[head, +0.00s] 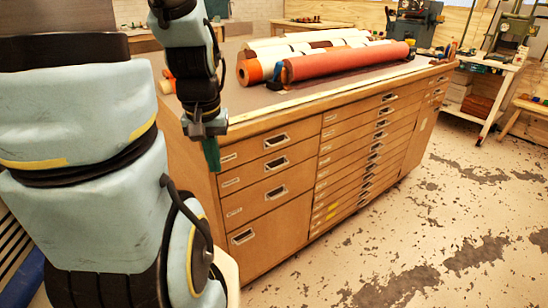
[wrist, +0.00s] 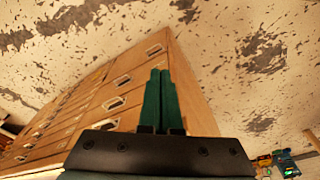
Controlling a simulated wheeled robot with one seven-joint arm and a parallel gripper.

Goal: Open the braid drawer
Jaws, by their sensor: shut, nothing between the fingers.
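A wooden drawer cabinet (head: 300,215) stands in front of me. Its left column has deeper drawers, with a top drawer handle (head: 276,141) and a bottom drawer handle (head: 243,236). Its right column has several shallow drawers. All the drawers I see look shut. The label cards are too small to read, so I cannot tell which is the braid drawer. My gripper (head: 212,168) points down beside the cabinet's near left corner, its green fingers shut and empty. In the wrist view my gripper (wrist: 160,72) shows before the cabinet's side, with drawer handles (wrist: 122,80) to its left.
A red roll (head: 345,62) and several pale rolls (head: 300,44) lie on the cabinet top. The speckled floor (head: 440,200) in front is clear. A white bench (head: 490,85) with machines stands at the back right.

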